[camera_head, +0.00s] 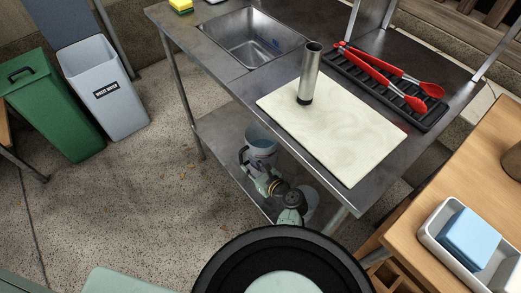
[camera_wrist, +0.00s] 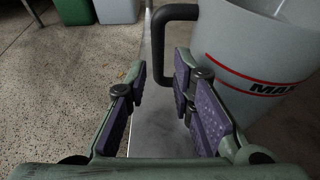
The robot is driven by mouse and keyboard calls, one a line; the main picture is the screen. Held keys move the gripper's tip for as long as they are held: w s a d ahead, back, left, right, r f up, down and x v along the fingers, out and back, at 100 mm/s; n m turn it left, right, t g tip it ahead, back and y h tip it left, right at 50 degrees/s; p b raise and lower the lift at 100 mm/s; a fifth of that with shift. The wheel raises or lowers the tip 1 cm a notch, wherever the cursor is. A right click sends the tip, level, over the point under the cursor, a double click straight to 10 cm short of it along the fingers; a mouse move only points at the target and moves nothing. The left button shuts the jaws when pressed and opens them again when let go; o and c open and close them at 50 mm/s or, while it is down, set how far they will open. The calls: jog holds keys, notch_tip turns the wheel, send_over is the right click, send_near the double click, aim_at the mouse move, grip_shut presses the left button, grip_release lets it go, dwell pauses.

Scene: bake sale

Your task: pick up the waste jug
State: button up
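The jug (camera_wrist: 250,50) is light grey with red lines, partial dark lettering and a black loop handle (camera_wrist: 158,45) on its left side. In the head view the jug (camera_head: 261,142) stands on the table's lower shelf, under the worktop edge. My gripper (camera_wrist: 160,95) is open and empty, with purple pads on both fingers. The handle's upright part appears between and beyond the fingertips. Its lower bend is partly hidden by the right finger, and I cannot tell if they touch. In the head view my gripper (camera_head: 247,160) is beside the jug's left side.
A steel table carries a sink (camera_head: 252,38), a pale board (camera_head: 330,125) with a metal cylinder (camera_head: 310,72), and red tongs (camera_head: 375,68). Grey (camera_head: 104,88) and green (camera_head: 50,105) bins stand left; floor between is clear.

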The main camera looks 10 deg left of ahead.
aim_at(241, 158)
jog(key=x, duration=0.6)
jog(key=shift+a+r, duration=0.15)
jog(key=shift+r, duration=0.25)
jog(key=shift+c, duration=0.4)
grip_shut()
jog(key=shift+r, duration=0.1)
